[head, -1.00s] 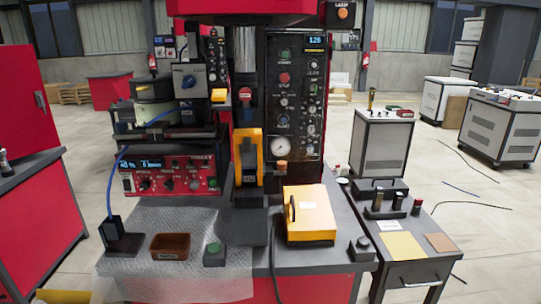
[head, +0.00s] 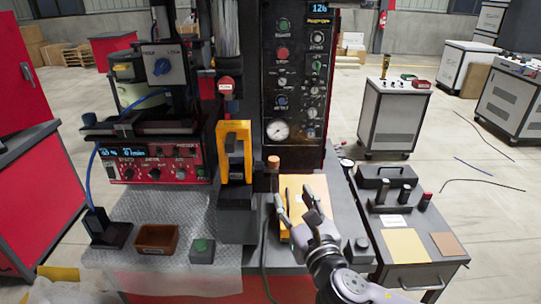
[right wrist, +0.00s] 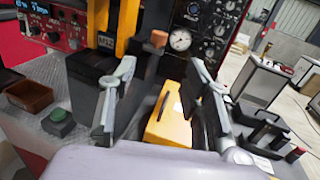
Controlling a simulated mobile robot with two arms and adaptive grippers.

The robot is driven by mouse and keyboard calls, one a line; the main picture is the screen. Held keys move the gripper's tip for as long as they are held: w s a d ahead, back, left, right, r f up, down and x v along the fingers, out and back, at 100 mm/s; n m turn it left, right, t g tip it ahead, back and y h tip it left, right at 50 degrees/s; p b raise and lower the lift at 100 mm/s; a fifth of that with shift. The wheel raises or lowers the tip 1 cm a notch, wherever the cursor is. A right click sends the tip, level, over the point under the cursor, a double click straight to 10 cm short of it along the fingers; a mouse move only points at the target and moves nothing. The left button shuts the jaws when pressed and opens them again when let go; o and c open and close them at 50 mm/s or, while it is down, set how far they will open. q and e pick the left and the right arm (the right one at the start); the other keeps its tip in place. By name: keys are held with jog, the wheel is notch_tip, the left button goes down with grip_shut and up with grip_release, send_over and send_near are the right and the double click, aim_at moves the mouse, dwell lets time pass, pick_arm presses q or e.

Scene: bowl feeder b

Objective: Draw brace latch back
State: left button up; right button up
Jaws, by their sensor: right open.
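No part is clearly marked as the brace latch. The likeliest parts are a yellow upright bracket (head: 222,155) with a dark block in its opening, at the machine's middle, and a small orange-brown knob (head: 273,162) to its right. The knob also shows in the right wrist view (right wrist: 158,39), beside the gauge. My right gripper (head: 293,198) is open and empty, over the yellow box (head: 293,188) on the bench and below the knob, touching neither bracket nor knob. Its spread fingers (right wrist: 162,78) frame the box in the right wrist view. My left gripper is not in view.
A control panel with a round gauge (head: 278,130) stands behind. A brown tray (head: 157,238) and green button box (head: 201,250) sit at the bench front left. A side cart (head: 445,246) with metal posts stands right. A cable hangs by the yellow box.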

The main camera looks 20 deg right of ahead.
aim_at(275, 164)
jog(key=w+p, duration=0.2)
jog(key=w, duration=1.3)
jog(key=shift+w+d+p, duration=0.1)
jog(key=shift+p, duration=0.2)
jog(key=shift+w, duration=0.7)
jog(key=shift+c, duration=0.5)
grip_shut()
